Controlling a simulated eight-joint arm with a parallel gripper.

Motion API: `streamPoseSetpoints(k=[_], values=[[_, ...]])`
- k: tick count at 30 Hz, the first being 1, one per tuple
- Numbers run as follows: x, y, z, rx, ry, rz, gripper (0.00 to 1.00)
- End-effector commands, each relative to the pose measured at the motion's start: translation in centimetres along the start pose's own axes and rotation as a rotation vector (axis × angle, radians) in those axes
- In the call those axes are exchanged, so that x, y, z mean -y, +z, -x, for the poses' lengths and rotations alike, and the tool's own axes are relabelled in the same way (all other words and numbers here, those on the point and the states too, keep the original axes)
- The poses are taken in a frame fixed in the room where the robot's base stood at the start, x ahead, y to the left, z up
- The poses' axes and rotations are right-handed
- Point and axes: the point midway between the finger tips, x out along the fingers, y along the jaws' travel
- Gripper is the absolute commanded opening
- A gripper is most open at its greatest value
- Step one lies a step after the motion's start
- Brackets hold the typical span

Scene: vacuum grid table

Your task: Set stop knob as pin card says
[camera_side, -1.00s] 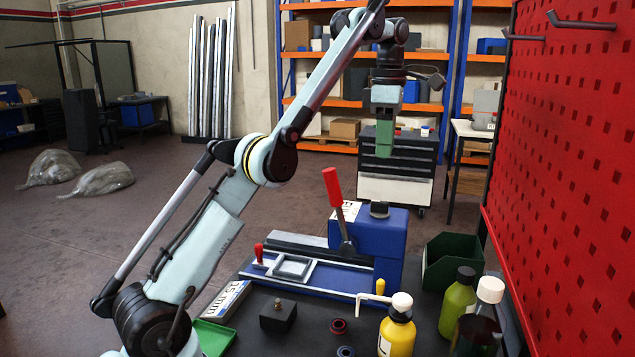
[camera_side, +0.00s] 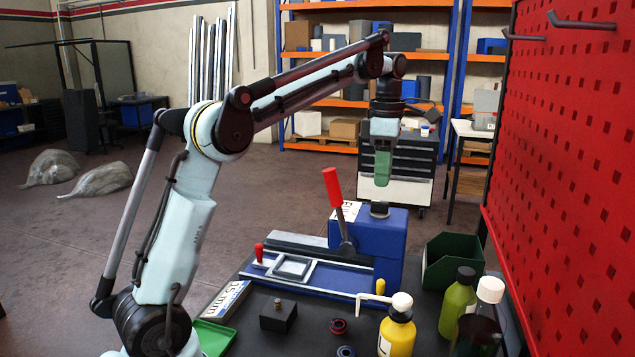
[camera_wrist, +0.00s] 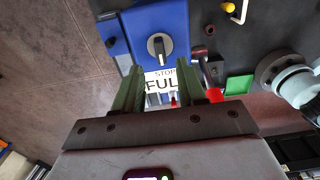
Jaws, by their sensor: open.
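The stop knob (camera_side: 379,209) is a short dark knob on top of the blue press housing (camera_side: 392,235). In the wrist view, the knob (camera_wrist: 158,48) has a pale pointer mark running roughly up and down the picture. A white card (camera_wrist: 160,81) below it reads "STOP" and "FUL"; my right finger covers the end of the lower word. The card also shows in the side view (camera_side: 346,210), beside the red lever. My gripper (camera_side: 382,184) is pointing down above the knob, apart from it. In the wrist view its green fingers (camera_wrist: 159,68) are open and empty.
The red-handled lever (camera_side: 333,188) stands up close left of the knob. Yellow (camera_side: 397,335) and green (camera_side: 457,302) bottles and a dark green bin (camera_side: 450,262) are to the right. A red pegboard (camera_side: 575,150) borders the right side.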

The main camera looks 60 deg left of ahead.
Motion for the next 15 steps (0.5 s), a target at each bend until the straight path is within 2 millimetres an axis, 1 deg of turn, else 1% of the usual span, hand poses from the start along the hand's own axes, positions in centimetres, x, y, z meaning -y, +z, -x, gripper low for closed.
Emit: streamPoseSetpoints(k=[1, 9, 15], values=[[0.0, 0.0, -0.7, 0.000, 0.000, 0.000, 0.40], [0.1, 0.0, -4.2, 0.000, 0.000, 0.000, 0.40], [0.0, 0.0, -5.8, 0.000, 0.000, 0.000, 0.40]])
